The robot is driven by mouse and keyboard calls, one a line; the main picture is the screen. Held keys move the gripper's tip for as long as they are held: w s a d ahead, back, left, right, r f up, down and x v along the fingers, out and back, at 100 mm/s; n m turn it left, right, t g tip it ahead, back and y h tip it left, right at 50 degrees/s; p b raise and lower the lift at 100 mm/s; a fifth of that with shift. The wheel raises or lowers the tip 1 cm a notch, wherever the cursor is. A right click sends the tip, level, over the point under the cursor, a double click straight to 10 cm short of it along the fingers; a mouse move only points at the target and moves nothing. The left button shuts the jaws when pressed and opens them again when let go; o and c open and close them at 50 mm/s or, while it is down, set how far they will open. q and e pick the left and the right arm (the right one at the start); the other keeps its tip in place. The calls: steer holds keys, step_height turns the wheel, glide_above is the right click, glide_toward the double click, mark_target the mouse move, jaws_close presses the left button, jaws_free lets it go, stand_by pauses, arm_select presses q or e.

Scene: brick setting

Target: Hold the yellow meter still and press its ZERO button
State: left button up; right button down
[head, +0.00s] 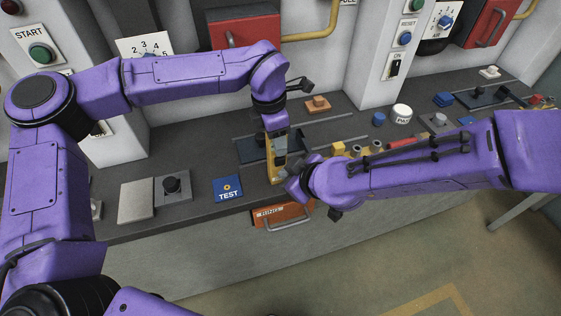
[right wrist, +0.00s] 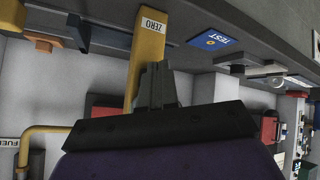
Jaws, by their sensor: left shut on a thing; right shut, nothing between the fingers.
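The yellow meter (head: 270,172) stands on the dark bench top near its front edge in the head view. My left gripper (head: 278,148) comes down from above and is shut on the meter's upper part. My right gripper (head: 293,178) is shut and empty, close to the meter's right side. In the right wrist view the meter (right wrist: 148,48) carries a white ZERO label (right wrist: 153,24).
A blue TEST plate (head: 228,189) and a block with a black knob (head: 172,186) lie left of the meter. An orange drawer front (head: 283,214) sits below the bench edge. A yellow block (head: 338,148) and several small parts stand behind my right arm.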

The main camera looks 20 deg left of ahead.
stand_by(0.8)
steer(key=shift+w+a, duration=0.25)
steer(key=shift+w, duration=0.15)
steer(key=shift+w+a, duration=0.2)
steer(key=shift+w, duration=0.15)
stand_by(0.8)
steer(key=shift+s, duration=0.1)
steer(key=shift+s+d, duration=0.45)
steer(key=shift+s, duration=0.15)
steer(key=s+d, duration=0.2)
steer(key=s, duration=0.2)
steer(key=shift+s+d, duration=0.1)
steer(key=shift+d, duration=0.3)
stand_by(0.4)
